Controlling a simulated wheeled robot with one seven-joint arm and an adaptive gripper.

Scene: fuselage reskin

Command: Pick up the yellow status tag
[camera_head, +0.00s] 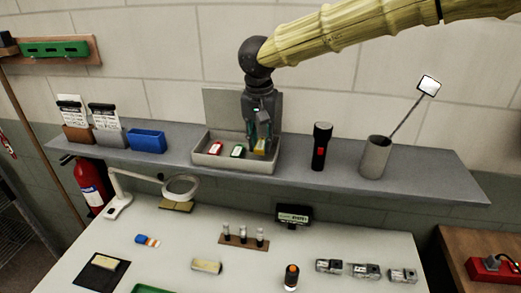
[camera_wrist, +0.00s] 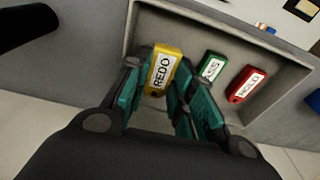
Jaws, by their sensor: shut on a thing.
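The yellow status tag (camera_wrist: 163,70) carries a white label reading REDO. In the wrist view it sits between the teal fingers of my gripper (camera_wrist: 158,88), which are shut on it. In the head view my gripper (camera_head: 259,143) reaches down into the right part of a light tray on the shelf, and the yellow tag (camera_head: 260,146) shows beside its fingertips. I cannot tell whether the tag is clear of the tray floor. A green tag (camera_wrist: 212,66) and a red tag (camera_wrist: 245,84) lie apart from it in the same tray (camera_wrist: 284,66).
The tray stands on a grey shelf (camera_head: 295,172). A black flashlight (camera_head: 321,147) and a grey cup (camera_head: 375,158) holding an inspection mirror stand to its right. A blue bin (camera_head: 147,141) is to its left. A workbench with several small parts lies below.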

